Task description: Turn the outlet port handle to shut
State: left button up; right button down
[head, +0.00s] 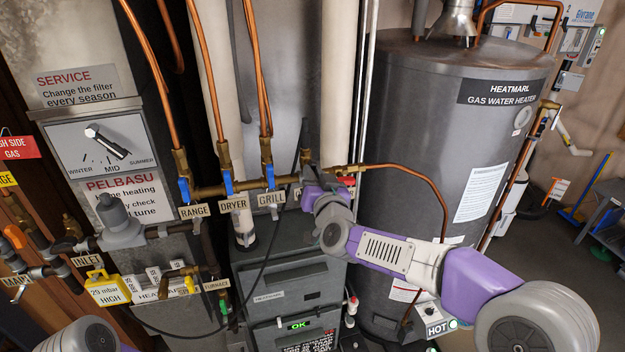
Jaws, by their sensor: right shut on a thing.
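My right gripper (306,160) is at the brass pipe manifold (208,191), just right of the GRILL valve. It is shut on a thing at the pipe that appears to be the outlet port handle. The handle is hidden behind the gripper and wrist, so its angle cannot be told. A small red part (348,182) shows just right of the wrist. My left gripper is not in view; only part of that arm shows at the bottom left.
Blue handles stand at the RANGE (184,190), DRYER (228,183) and GRILL (270,177) valves. The grey water heater (410,130) stands behind my right arm. A thin black cable (262,272) hangs before the grey furnace unit (285,275). Yellow-tagged pipework (108,287) is lower left.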

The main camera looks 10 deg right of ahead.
jog(key=shift+m+b, duration=0.5)
jog(key=shift+m, duration=0.3)
jog(key=shift+m+b, duration=1.65)
jog(key=shift+m, duration=0.65)
